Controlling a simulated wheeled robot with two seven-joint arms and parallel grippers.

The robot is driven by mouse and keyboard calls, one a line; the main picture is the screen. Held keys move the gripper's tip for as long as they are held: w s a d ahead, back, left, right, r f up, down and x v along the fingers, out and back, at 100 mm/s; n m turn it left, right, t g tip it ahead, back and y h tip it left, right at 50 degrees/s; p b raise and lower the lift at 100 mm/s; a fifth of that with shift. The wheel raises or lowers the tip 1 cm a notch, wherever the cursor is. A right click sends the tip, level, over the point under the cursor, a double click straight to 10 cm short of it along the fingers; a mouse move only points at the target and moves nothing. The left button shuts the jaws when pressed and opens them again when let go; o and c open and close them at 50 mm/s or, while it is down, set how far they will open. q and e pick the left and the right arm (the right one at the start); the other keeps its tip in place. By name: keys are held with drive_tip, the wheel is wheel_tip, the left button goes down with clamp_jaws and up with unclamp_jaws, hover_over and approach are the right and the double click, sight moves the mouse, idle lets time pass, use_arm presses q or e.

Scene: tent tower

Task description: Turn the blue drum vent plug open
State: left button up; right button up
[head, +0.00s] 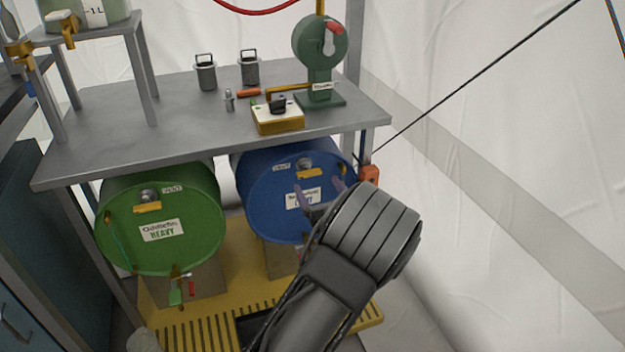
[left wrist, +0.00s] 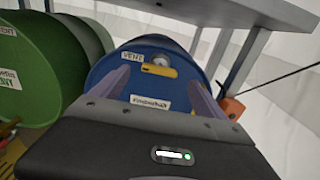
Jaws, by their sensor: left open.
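The blue drum (head: 265,215) lies on its side under the grey bench, its round end facing me. Its vent plug (head: 305,163) is a grey round fitting near the top of that end, above a yellow bar (head: 309,173). My forearm hides the drum's lower right.
A green drum (head: 190,225) with its own vent and tap lies to the left. The bench (head: 190,125) overhangs both drums. An orange box (head: 369,175) sits by the bench leg at right. A yellow slotted tray (head: 200,332) is below.

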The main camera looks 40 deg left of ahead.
sight(311, 175)
use_arm(q)
drive_tip(key=b+x, duration=0.1)
drive_tip(key=x, duration=0.4)
drive_tip(key=shift+a, duration=0.1)
drive_tip(key=c, duration=1.4)
